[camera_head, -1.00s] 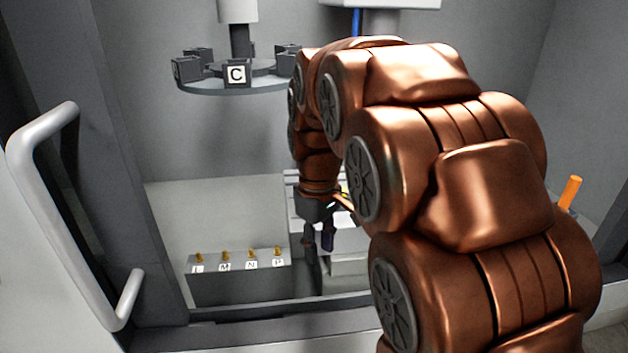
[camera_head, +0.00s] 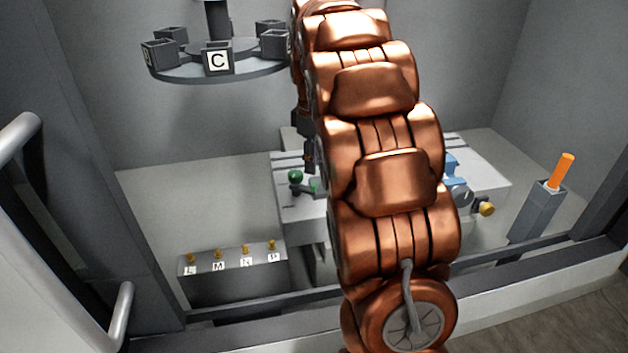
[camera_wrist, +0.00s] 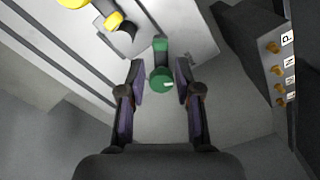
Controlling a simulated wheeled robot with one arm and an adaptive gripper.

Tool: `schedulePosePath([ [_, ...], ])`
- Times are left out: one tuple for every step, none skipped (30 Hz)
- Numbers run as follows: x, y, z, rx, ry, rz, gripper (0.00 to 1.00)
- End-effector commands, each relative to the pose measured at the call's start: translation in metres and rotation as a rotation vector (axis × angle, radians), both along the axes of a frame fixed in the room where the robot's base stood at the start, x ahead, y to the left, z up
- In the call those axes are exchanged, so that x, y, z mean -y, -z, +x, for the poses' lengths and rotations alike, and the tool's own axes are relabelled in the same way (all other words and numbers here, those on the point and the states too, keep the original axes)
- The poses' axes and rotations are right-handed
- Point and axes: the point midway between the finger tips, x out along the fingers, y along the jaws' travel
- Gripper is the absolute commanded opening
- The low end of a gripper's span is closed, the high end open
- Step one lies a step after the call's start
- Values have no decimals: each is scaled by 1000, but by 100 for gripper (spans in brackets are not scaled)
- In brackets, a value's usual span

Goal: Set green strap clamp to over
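The green strap clamp (camera_head: 296,177) sits on the grey block (camera_head: 292,213) in the middle of the booth, with a round green knob and a dark arm beside it. In the wrist view the green clamp (camera_wrist: 160,77) lies between the two fingertips of my gripper (camera_wrist: 160,82). The fingers are spread apart, with a gap on both sides of the knob. In the head view my gripper (camera_head: 309,155) is partly hidden by my arm, close to the clamp.
A yellow-ended part (camera_wrist: 113,21) lies beyond the clamp. A panel with brass pegs labelled L, M, N, P (camera_head: 232,259) stands to the left. A carousel marked C (camera_head: 218,62) is above it. A blue part (camera_head: 451,165) and an orange handle (camera_head: 562,170) are right.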

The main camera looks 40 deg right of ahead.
Motion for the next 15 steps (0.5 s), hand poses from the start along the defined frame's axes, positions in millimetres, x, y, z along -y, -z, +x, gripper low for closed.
schedulePosePath([
  [0,10,-1,-3,1,1,33],
  [0,14,-1,-3,2,1,33],
  [0,20,-2,-5,2,2,33],
  [0,25,-2,-6,2,2,33],
  [0,29,-2,-6,3,2,33],
  [1,35,-2,-5,3,2,33],
  [1,39,-2,-3,4,1,33],
  [1,43,-1,-2,4,1,33],
  [1,48,-1,-1,4,0,33],
  [2,51,-2,-2,5,0,33],
  [2,54,-2,-3,5,1,33],
  [2,57,-2,-4,6,1,33],
  [2,59,-2,-5,5,0,33],
  [2,60,-2,-5,5,0,33],
  [1,60,-2,-4,5,1,33],
])
